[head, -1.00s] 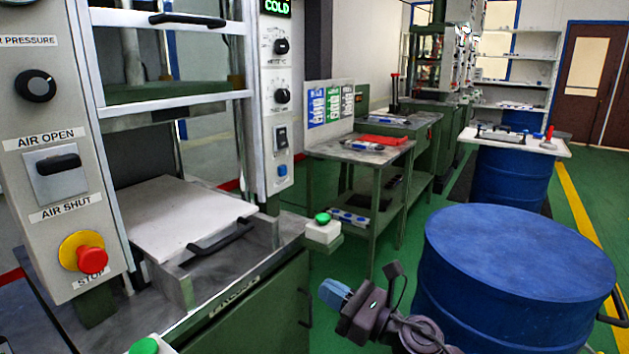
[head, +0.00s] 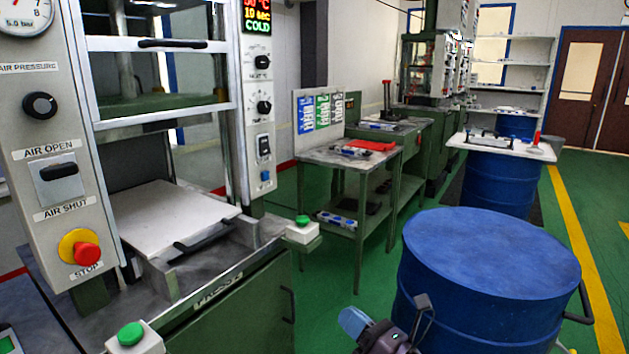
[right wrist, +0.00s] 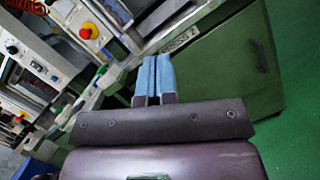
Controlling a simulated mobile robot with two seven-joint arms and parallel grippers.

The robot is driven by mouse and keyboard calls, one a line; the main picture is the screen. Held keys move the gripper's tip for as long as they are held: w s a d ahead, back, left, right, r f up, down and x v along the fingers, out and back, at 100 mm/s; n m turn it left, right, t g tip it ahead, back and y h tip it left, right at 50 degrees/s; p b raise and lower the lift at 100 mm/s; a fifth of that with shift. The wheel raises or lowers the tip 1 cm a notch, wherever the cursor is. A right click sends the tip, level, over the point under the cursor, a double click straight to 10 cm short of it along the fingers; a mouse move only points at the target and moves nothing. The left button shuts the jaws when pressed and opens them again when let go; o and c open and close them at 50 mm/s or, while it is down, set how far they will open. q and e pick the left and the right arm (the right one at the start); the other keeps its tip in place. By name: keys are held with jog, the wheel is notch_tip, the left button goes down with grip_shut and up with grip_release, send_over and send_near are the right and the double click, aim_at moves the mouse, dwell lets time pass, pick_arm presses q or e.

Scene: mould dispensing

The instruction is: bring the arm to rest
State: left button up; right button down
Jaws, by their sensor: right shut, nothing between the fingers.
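My right gripper (head: 354,322) shows at the bottom of the head view, low in front of the green press cabinet (head: 240,318) and left of the blue drum. Its blue fingers are together and hold nothing. In the right wrist view the two blue fingers (right wrist: 153,75) lie side by side, pointing toward the press front, with only a thin line between them. The fingers stand apart from the cabinet. My left gripper is not in view.
A large blue drum (head: 490,250) stands close on the right. The press has a white plate (head: 165,218), a red stop button (head: 87,254) and green buttons (head: 131,334) at its front. A work table (head: 335,156) stands behind. Green floor (head: 335,290) is clear between press and drum.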

jog(key=s+d+f+m+t+h+p, duration=0.1)
jog(key=s+d+f+m+h+p, duration=0.3)
jog(key=s+d+m, duration=0.55)
jog(key=s+d+f+m+t+h+p, duration=0.2)
jog(key=s+d+m+h, duration=0.3)
jog(key=m, duration=0.8)
pick_arm(q)
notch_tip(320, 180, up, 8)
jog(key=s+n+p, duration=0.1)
jog(key=p, duration=0.4)
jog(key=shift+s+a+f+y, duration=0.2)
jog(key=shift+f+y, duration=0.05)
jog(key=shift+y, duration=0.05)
pick_arm(e)
jog(key=s+d+f+m+g+h, duration=0.2)
jog(key=s+m, duration=0.3)
jog(key=s, duration=0.2)
jog(key=s+d+f+m+g+h, duration=0.2)
jog(key=s+m, duration=0.3)
jog(key=s, duration=0.3)
jog(key=s+d+f+m+g+h, duration=0.1)
jog(key=s+d+m+g+h, duration=0.1)
jog(key=s+m, duration=0.4)
jog(key=shift+s+f, duration=0.4)
jog(key=shift+s, duration=0.75)
